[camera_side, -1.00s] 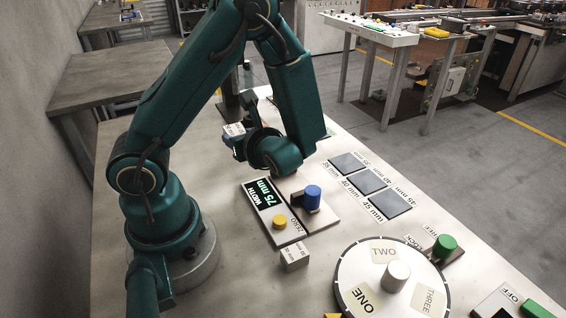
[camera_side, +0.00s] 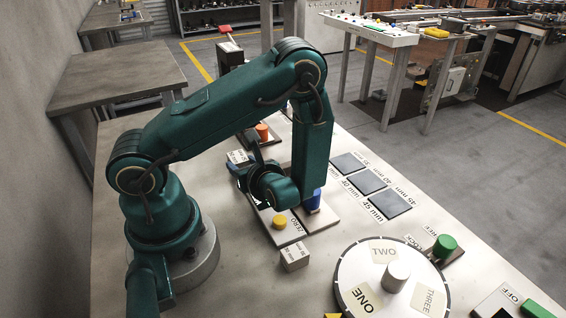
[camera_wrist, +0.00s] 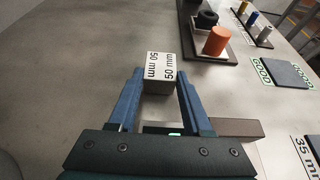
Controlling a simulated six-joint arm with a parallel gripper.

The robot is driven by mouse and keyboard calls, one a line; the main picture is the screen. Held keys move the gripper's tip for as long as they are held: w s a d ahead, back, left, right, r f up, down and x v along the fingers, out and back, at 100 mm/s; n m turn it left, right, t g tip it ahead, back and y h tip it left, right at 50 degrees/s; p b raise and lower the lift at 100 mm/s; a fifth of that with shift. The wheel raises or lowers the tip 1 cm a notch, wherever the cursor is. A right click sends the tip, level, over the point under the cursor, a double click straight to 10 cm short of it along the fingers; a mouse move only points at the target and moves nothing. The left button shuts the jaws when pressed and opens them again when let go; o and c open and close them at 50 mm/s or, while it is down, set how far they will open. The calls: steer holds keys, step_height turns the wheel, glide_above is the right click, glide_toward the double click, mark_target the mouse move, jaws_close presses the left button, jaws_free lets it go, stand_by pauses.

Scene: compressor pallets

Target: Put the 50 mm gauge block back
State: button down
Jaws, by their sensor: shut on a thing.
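The 50 mm gauge block (camera_wrist: 158,67), pale with "50 mm" printed on its faces, is between the blue fingers of my gripper (camera_wrist: 157,88) in the wrist view. My gripper is shut on it. In the side view the block (camera_side: 237,157) shows as a small pale cube at the gripper's tip, left of the gauge station, apparently above the table. Another small pale block (camera_side: 295,258) stands on the table in front of the station; its label is too small to read surely.
The gauge station (camera_side: 292,237) has a yellow button (camera_side: 279,222) and a blue knob; my arm hides its display. Dark pads (camera_side: 366,181) lie to its right, and a dial (camera_side: 352,262) in front. An orange cylinder (camera_wrist: 217,41) stands beyond the block. Bare table surrounds the held block.

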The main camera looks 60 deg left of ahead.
steer(key=shift+f, duration=0.1)
steer(key=shift+c, duration=1.7)
jaws_free()
